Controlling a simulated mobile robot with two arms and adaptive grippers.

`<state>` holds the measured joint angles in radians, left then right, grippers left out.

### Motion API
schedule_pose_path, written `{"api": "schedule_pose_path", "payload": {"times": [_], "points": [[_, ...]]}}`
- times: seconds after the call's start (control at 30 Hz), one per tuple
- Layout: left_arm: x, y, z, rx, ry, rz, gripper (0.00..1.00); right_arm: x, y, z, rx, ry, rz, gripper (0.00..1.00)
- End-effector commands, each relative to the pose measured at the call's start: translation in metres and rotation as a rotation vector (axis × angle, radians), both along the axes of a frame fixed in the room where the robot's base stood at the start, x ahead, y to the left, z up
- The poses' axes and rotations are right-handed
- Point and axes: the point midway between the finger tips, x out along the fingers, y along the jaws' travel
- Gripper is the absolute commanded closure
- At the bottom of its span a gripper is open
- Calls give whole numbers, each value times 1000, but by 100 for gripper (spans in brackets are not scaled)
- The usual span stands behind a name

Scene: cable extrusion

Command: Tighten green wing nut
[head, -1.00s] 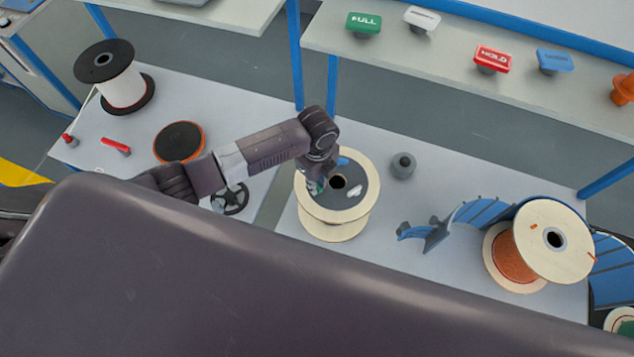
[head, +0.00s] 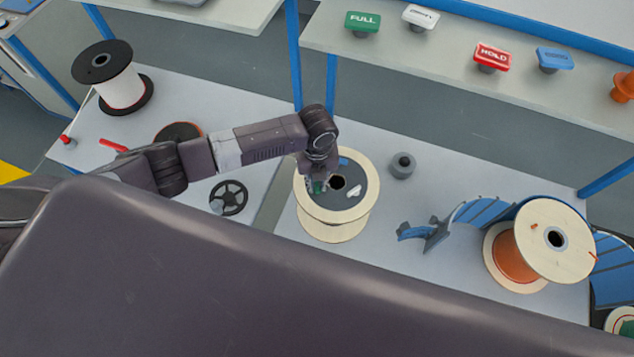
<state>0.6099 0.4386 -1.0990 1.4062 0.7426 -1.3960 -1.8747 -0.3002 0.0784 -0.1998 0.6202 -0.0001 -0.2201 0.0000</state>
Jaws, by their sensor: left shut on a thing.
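The green wing nut (head: 318,187) is a small green patch on the left part of a grey disc (head: 345,195) on top of a pale wooden spool (head: 333,217). My left gripper (head: 316,184) points down over it and is shut on it. The fingers and wrist hide most of the nut. A white wing nut (head: 353,191) sits on the right of the disc and a blue one (head: 343,161) at the back. My right gripper is not in view.
A grey knob-topped weight (head: 402,165) stands right of the spool. A blue curved rack (head: 480,212) and orange cable spool (head: 540,245) stand farther right. A black handwheel (head: 229,197) lies left. Signs, including a red one (head: 491,57), stand on the back shelf.

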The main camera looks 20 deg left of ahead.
Motion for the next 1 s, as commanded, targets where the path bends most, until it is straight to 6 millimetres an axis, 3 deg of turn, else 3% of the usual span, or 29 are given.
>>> {"api": "schedule_pose_path", "payload": {"times": [0.47, 0.5, 0.63, 1.0], "points": [[0, 0, 0, 0, 0, -16, 100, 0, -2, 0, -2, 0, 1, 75], [0, 0, 0, 0, 0, -16, 83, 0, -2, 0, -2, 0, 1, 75], [0, 0, 0, 0, 0, -16, 68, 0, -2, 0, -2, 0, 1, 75], [1, 0, 6, 0, -1, -15, 68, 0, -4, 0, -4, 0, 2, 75]]}}
